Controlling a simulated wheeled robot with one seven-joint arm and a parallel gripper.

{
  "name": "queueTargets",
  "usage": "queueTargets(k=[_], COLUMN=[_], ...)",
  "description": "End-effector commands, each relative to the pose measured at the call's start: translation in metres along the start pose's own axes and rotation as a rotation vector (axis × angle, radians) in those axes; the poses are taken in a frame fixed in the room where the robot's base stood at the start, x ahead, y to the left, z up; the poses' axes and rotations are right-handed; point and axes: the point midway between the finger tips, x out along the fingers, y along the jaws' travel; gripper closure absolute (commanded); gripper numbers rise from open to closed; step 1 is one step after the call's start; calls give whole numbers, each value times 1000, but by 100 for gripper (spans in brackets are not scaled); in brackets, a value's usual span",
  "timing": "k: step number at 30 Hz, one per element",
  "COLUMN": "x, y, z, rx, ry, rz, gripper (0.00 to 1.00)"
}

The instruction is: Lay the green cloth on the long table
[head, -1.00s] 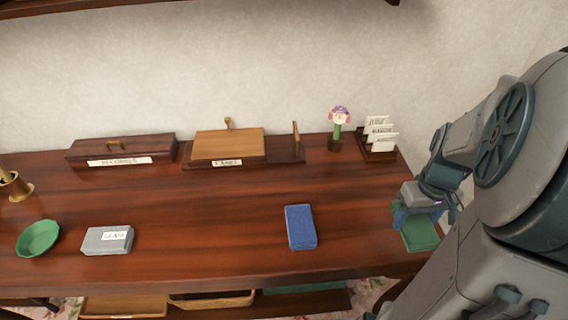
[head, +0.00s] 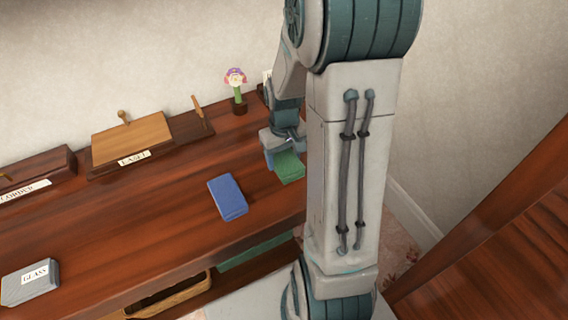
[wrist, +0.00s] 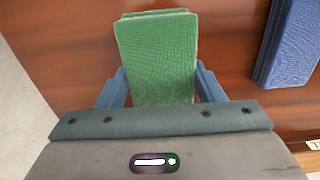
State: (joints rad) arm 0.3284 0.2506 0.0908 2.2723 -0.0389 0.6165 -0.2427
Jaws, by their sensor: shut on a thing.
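The green cloth (head: 288,166) is a folded, flat block at the right end of the long table (head: 150,215), partly hidden by my arm in the head view. In the wrist view, the cloth (wrist: 158,50) lies between the two blue fingers of my gripper (wrist: 160,88), which is shut on it. Red-brown wood of the table shows around the cloth. I cannot tell whether the cloth's underside touches the wood.
A folded blue cloth (head: 227,197) lies just left of the green one. A grey block labelled GLASS (head: 30,283) is at the lower left. A wooden board on a dark tray (head: 130,140) and a flower figure (head: 237,88) stand along the back. Bare wood lies between.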

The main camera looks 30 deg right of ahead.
Motion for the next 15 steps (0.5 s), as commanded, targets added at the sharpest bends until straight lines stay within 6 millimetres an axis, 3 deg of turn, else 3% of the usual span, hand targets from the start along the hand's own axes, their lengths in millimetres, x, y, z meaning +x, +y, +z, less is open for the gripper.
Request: queueTargets(k=[6, 14, 15], x=[31, 35, 35], y=[0, 0, 0], z=[2, 1, 1], rx=[-1, -1, -1], ry=[-5, -2, -2], rz=[-2, 0, 0], gripper=[57, 57, 30])
